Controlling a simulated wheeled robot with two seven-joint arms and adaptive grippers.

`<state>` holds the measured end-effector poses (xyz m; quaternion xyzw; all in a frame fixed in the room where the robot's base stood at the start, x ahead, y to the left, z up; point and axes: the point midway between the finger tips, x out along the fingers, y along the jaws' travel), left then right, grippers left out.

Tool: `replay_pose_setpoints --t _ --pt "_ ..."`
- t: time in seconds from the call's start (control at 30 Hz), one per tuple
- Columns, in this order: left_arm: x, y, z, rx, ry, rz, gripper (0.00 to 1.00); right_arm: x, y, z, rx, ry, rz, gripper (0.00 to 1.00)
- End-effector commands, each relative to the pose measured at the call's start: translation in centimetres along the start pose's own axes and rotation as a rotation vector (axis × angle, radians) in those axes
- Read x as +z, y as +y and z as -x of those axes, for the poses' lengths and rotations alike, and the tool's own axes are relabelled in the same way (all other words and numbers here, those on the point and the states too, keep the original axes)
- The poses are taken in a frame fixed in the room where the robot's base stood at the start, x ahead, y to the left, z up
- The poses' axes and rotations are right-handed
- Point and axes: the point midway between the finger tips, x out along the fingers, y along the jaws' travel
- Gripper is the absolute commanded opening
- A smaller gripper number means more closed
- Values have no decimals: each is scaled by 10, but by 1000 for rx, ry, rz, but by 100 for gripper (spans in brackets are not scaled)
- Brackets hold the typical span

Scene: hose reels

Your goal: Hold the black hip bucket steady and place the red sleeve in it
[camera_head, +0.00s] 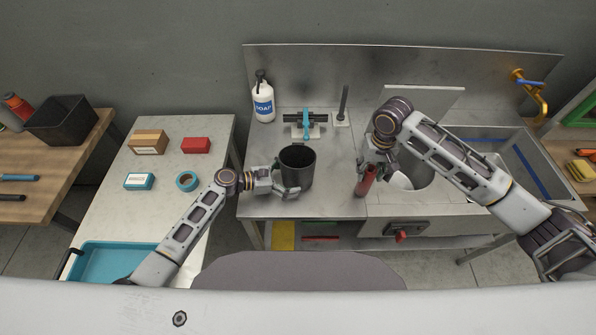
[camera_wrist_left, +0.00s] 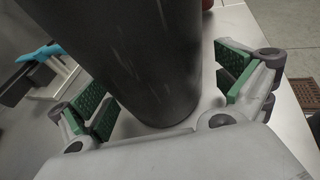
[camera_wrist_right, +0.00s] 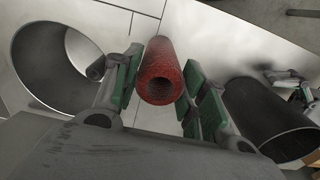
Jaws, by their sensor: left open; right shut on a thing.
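The black hip bucket (camera_head: 298,165) stands upright on the metal counter. My left gripper (camera_head: 289,191) is open at its near side. In the left wrist view, the bucket (camera_wrist_left: 125,50) stands between the spread green-padded fingers (camera_wrist_left: 165,95). My right gripper (camera_head: 368,172) is shut on the red sleeve (camera_head: 365,182), to the right of the bucket. In the right wrist view, the sleeve (camera_wrist_right: 160,70) sits between the green pads (camera_wrist_right: 162,88), its hollow end facing the camera. The bucket also shows there at the right (camera_wrist_right: 265,115).
A round basin (camera_head: 415,172) lies right of the sleeve, partly behind my right arm. A soap bottle (camera_head: 264,98) and a teal-handled fixture (camera_head: 306,122) stand behind the bucket. A side table (camera_head: 160,210) at left holds small boxes, a tape roll (camera_head: 186,181) and a blue tray (camera_head: 110,262).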

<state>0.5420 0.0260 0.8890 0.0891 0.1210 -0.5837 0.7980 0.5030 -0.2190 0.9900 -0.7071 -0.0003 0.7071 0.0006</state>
Motion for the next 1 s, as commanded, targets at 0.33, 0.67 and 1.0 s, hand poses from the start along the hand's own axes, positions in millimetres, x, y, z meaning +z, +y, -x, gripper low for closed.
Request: replay_pose_setpoints --t 0.33,0.67,1.0 --pt "0 -6 -11 3 0 1 100 0 0 2 0 0 0 14" --pt "-1 -6 -11 3 0 1 92 0 0 2 0 0 0 14" --pt "-1 -5 -11 3 0 1 71 0 0 2 0 0 0 14"
